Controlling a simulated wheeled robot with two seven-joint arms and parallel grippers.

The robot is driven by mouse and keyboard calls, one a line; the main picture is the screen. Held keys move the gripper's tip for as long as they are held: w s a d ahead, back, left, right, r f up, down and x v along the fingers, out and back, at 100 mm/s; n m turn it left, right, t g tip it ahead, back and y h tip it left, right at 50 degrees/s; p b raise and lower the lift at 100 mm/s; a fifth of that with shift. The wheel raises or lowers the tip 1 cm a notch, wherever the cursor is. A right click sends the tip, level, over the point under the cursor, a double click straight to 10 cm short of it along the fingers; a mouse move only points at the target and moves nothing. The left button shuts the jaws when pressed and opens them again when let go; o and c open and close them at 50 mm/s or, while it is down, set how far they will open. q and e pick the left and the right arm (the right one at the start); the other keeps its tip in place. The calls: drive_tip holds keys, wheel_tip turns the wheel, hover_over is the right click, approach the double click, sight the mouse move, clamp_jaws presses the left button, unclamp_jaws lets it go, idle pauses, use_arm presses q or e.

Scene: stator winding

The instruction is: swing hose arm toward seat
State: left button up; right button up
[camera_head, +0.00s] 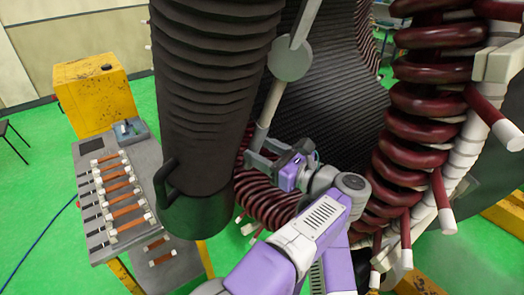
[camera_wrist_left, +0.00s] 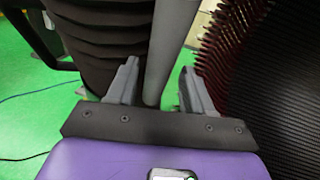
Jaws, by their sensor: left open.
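The hose arm is a grey jointed rod (camera_head: 271,103) with a round disc joint (camera_head: 290,60), hanging down beside a thick black ribbed hose (camera_head: 212,85). My left gripper (camera_head: 258,152) is open at the rod's lower end, right of the hose. In the left wrist view the grey rod (camera_wrist_left: 171,45) stands between the two open fingers (camera_wrist_left: 160,68), with a gap to the right finger; contact on the left is unclear. I cannot pick out a seat. My right gripper is out of view.
Dark red coils (camera_head: 430,100) with white-tipped ends curve round the right side, and more coils lie under my left gripper. A grey workbench (camera_head: 175,270) with copper-coloured bars and a yellow box (camera_head: 95,95) stand left.

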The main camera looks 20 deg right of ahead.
use_arm(q)
drive_tip(key=shift+o, duration=0.2)
drive_tip(key=shift+f, duration=0.1)
drive_tip(key=b+v, duration=0.1)
drive_tip(key=v, duration=0.6)
drive_tip(key=shift+s+d+b, duration=0.15)
drive_tip(key=shift+s+b, duration=0.1)
drive_tip(key=shift+b, duration=0.05)
